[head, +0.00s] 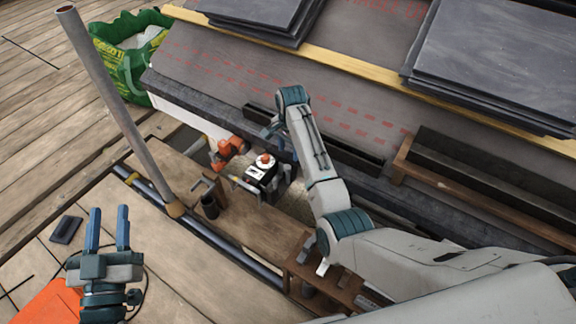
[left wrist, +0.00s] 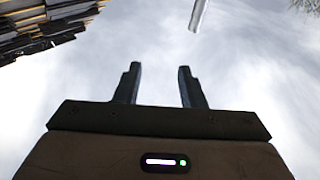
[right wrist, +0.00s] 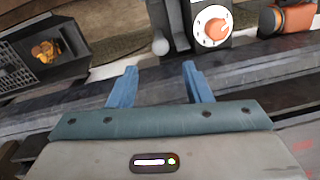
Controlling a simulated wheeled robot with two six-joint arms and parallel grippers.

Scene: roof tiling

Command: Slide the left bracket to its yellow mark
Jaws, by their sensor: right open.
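My left gripper (head: 108,215) points up at the lower left of the head view. In the left wrist view its two fingers (left wrist: 158,85) stand apart with only sky between them. My right gripper (head: 270,133) is by the dark eave edge; in the right wrist view its fingers (right wrist: 160,85) are apart with nothing between them. A small metal bracket-like piece (head: 201,188) stands on the plank beside a dark cup; I cannot tell for certain whether it is the left bracket. A yellow band (head: 132,178) shows on the dark rail left of the pole.
A black and white device with an orange knob (head: 262,172) and an orange tool (head: 227,150) lie near the right gripper. A grey pole (head: 115,100) rises at the left. Slate stacks (head: 490,60) lie on the roof. A green bag (head: 128,55) stands behind.

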